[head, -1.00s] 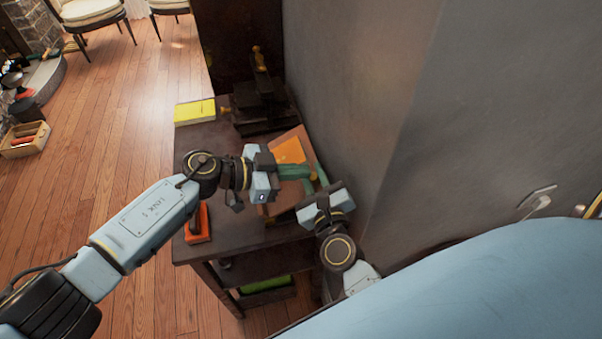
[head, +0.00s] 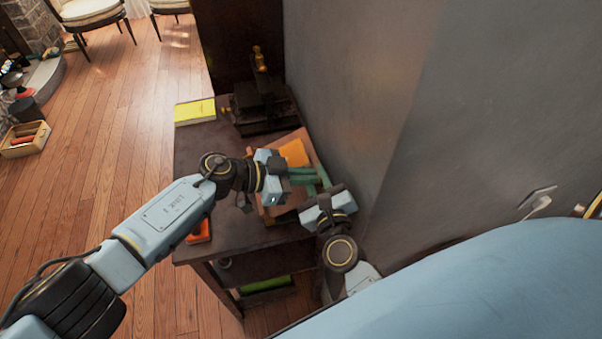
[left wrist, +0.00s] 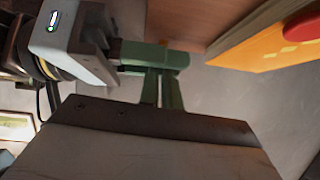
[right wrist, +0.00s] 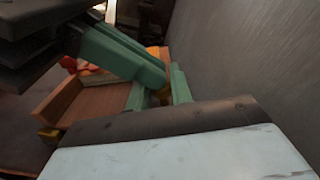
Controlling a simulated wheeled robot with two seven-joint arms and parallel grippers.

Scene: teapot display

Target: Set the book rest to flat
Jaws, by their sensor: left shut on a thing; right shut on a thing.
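The book rest (head: 273,212) is a brown wooden board on the dark side table, close to the wall. It also shows in the right wrist view (right wrist: 92,100); its exact slope is hard to judge. An orange book (head: 294,153) lies on it and shows a red patch in the left wrist view (left wrist: 262,42). My left gripper (head: 306,178) reaches across from the left, its green fingers shut at the rest's right side. My right gripper (head: 321,172) is shut there too, its fingers crossing close to the left ones. The fingers hide the gripped parts.
A yellow book (head: 195,111) and a dark stand with a small golden figure (head: 259,58) are at the table's far end. A red-orange object (head: 199,232) lies near the left edge. A green item (head: 264,284) is on the lower shelf. The wall (head: 345,90) closes off the right.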

